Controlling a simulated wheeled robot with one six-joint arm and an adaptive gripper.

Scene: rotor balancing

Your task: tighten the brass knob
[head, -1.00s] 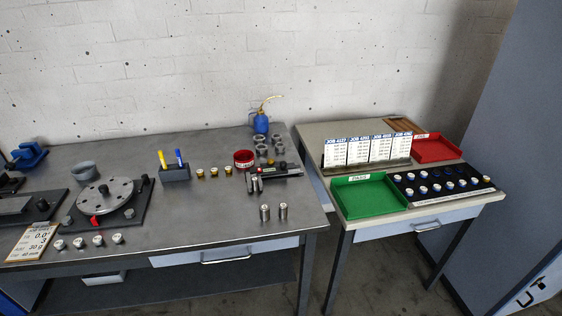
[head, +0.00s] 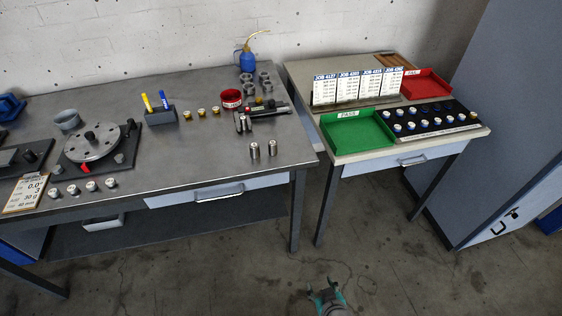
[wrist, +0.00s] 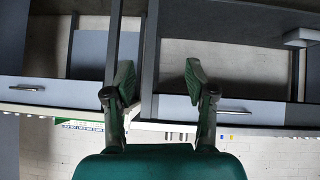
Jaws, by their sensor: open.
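Several small brass-coloured knobs (head: 202,112) stand in a short row on the grey metal bench, right of the pen block. A small yellowish knob (head: 259,101) also shows on the dark fixture (head: 268,112) to their right; I cannot tell which of these is the brass knob. My gripper (head: 325,293) is low in front of the benches, over the floor, far from all of them. In the wrist view my gripper (wrist: 152,82) has its two green fingers spread apart with nothing between them. No brass knob can be made out there.
The metal bench (head: 150,180) carries a round rotor plate (head: 92,148), a red ring (head: 231,99) and two steel cylinders (head: 263,149). A second table holds a green tray (head: 357,131) and a red tray (head: 427,84). The floor ahead is clear.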

